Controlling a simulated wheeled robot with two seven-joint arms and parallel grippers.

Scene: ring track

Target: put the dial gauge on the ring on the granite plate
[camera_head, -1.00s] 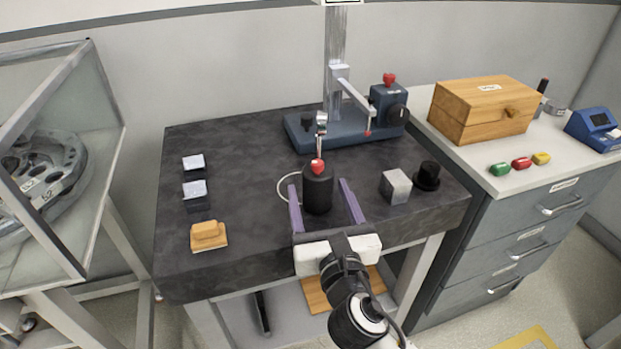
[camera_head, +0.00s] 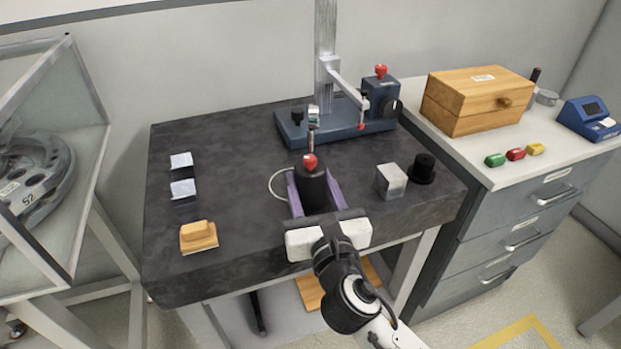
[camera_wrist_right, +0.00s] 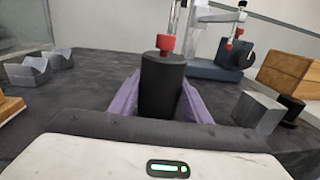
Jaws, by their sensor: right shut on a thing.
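The dial gauge stands as a black cylinder (camera_head: 312,188) with a red knob on top and a thin metal post with a small head rising behind it. It is upright on the dark granite plate (camera_head: 240,155). My right gripper (camera_head: 313,186) has its purple fingers against both sides of the cylinder and is shut on it. The cylinder also shows in the right wrist view (camera_wrist_right: 161,88), between the fingers. A thin white ring (camera_head: 271,184) on the plate shows only in part, left of the cylinder; the rest is hidden behind gripper and cylinder. My left gripper is not in view.
A blue stand (camera_head: 345,127) with a tall column and arm is behind the gauge. A grey block (camera_head: 391,181) and a black knobbed piece (camera_head: 422,168) stand to the right. Two V-blocks (camera_head: 182,188) and a wooden block (camera_head: 198,236) lie left. The plate between is clear.

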